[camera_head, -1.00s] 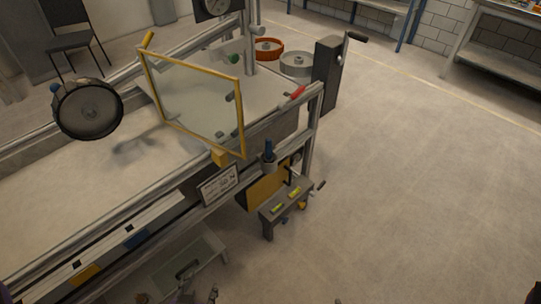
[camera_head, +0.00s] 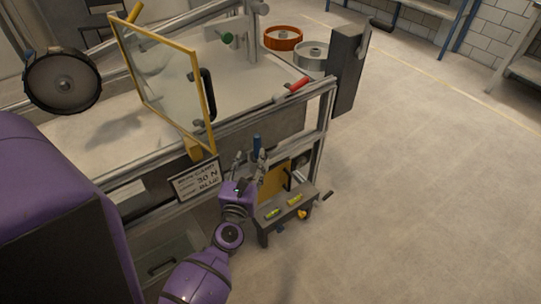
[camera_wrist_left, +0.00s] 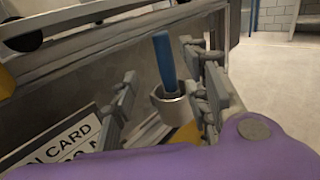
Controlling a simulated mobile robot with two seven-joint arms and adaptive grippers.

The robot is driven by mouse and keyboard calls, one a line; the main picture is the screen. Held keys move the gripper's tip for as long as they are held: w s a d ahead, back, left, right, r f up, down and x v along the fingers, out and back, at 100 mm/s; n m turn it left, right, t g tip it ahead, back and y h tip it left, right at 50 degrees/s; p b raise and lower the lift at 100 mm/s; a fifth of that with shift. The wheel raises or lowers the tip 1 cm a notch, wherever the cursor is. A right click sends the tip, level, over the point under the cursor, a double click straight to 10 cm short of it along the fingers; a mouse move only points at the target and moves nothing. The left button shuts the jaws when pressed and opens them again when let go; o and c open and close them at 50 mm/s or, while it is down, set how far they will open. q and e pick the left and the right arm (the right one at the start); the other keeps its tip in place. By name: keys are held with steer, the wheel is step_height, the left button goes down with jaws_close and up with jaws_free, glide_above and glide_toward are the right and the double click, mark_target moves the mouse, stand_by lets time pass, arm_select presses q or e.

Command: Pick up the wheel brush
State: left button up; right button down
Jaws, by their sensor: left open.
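The wheel brush shows as a blue handle (camera_head: 257,143) standing upright in a grey cup-shaped holder on the side of the sandbed frame. In the left wrist view the handle (camera_wrist_left: 164,58) leans slightly and its lower end is hidden inside the holder (camera_wrist_left: 173,103). My left gripper (camera_head: 249,165) is open, with its fingers on either side of the handle and holder as seen in the head view. In the left wrist view the open fingers (camera_wrist_left: 166,88) flank the holder, apparently without gripping anything. My right gripper is not in view.
A sign card (camera_head: 196,182) hangs left of the gripper. A yellow-framed clear panel (camera_head: 208,110) stands above on the sandbed (camera_head: 92,135). A small grey bench (camera_head: 288,209) with level vials is just right and below. Open floor lies to the right.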

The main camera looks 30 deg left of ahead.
mark_target(256, 147)
arm_select(q)
steer(key=x, duration=0.2)
steer(key=p+x, duration=0.1)
steer(key=x, duration=0.4)
steer(key=shift+w+d, duration=0.2)
steer(key=shift+w, duration=0.35)
steer(key=shift+c, duration=0.4)
jaws_close()
